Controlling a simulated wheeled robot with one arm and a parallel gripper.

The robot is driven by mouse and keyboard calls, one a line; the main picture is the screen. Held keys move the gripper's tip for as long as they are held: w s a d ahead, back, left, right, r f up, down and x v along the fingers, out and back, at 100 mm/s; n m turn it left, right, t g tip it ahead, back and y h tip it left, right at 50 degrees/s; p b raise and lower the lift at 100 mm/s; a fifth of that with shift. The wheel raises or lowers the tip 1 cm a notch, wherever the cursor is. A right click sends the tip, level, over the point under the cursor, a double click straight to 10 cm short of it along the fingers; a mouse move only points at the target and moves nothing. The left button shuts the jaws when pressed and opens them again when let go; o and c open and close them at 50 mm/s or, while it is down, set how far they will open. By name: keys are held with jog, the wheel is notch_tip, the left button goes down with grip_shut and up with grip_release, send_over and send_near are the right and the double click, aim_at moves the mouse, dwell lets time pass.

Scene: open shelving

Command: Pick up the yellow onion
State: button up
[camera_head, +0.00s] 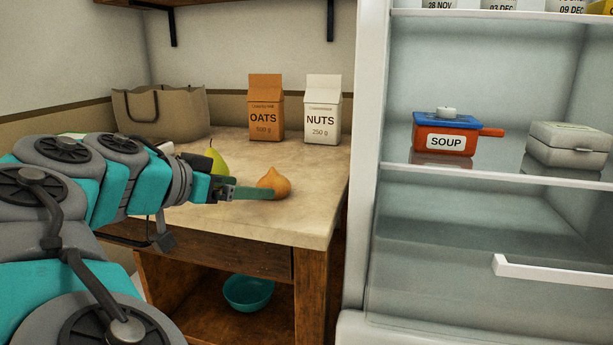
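The yellow onion (276,183) sits on the pale counter top (310,215), near its front right part. My gripper (262,191) reaches in from the left at the onion's height. One green finger shows, and its tip overlaps the onion's lower left side in the picture. The other finger is not clearly visible, so I cannot tell how wide the gripper is or whether it touches the onion. The onion appears to rest on the counter.
A green pear (214,160) stands just behind my gripper. An oats carton (265,108), a nuts carton (322,110) and a beige bag (160,114) stand at the back. An open fridge with a soup pot (445,135) is at right. A teal bowl (247,294) sits below.

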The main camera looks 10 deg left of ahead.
aim_at(264, 185)
jog(key=shift+x, duration=0.9)
jog(key=shift+p+x, duration=0.7)
jog(key=shift+x, duration=2.05)
jog(key=shift+w+a, duration=0.1)
jog(key=shift+a, duration=0.05)
jog(key=shift+c, duration=0.2)
jog(key=shift+r, duration=0.1)
jog(key=c, duration=1.2)
jog(key=shift+c, duration=0.2)
jog(key=shift+r, duration=5)
